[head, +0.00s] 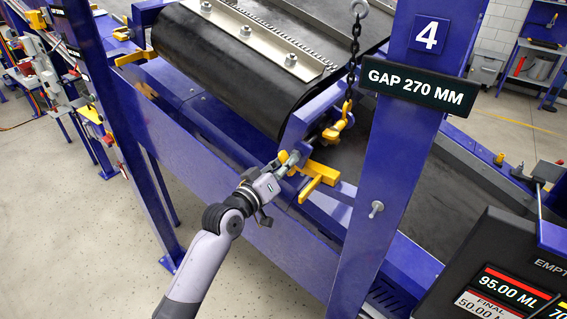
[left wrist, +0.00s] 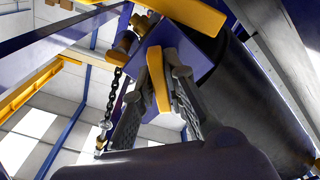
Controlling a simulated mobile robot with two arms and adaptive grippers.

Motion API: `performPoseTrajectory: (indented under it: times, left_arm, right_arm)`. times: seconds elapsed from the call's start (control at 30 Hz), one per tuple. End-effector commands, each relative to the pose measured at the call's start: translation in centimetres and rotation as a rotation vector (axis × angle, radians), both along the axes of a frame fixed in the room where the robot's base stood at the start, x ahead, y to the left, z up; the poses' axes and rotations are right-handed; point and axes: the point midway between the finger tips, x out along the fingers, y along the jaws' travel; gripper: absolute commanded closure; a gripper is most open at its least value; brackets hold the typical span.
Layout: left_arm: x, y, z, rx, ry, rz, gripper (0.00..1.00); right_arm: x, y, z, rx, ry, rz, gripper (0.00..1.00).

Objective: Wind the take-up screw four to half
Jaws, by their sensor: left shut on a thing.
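My left gripper (head: 287,163) reaches in from below in the head view, at the frame beside the end of the black belt drum. It is shut on a yellow bar of the take-up screw, which shows between the dark fingers in the left wrist view (left wrist: 158,78). A yellow cross-shaped piece (head: 319,181) sits just right of the gripper. The screw's thread is mostly hidden. My right gripper is out of view.
A chain (head: 354,50) with a yellow hook (head: 338,125) hangs close to the gripper. The black belt (head: 210,65) is above left, and a blue beam (head: 200,150) runs below it. A dark display panel (head: 500,270) stands at lower right.

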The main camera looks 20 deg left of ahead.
Motion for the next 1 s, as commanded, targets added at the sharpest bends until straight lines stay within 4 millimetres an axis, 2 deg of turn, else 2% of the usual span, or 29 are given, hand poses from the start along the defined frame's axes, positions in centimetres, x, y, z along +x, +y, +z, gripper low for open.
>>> performPoseTrajectory:
  times: [0.27, 0.5, 0.63, 1.0]
  left_arm:
    - [0.0, 0.1, 0.1, -0.012, 0.002, 0.002, 1.00]
    - [0.0, 0.0, 0.3, -0.203, 0.073, 0.002, 1.00]
    - [0.0, 0.1, 0.1, -0.370, 0.130, 0.002, 1.00]
    - [0.0, 0.0, 0.1, -0.446, 0.158, 0.002, 1.00]
  right_arm:
    - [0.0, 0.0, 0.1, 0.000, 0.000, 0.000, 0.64]
    - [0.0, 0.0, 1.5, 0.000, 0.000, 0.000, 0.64]
    - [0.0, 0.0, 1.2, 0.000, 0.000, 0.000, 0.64]
    - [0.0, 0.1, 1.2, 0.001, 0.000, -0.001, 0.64]
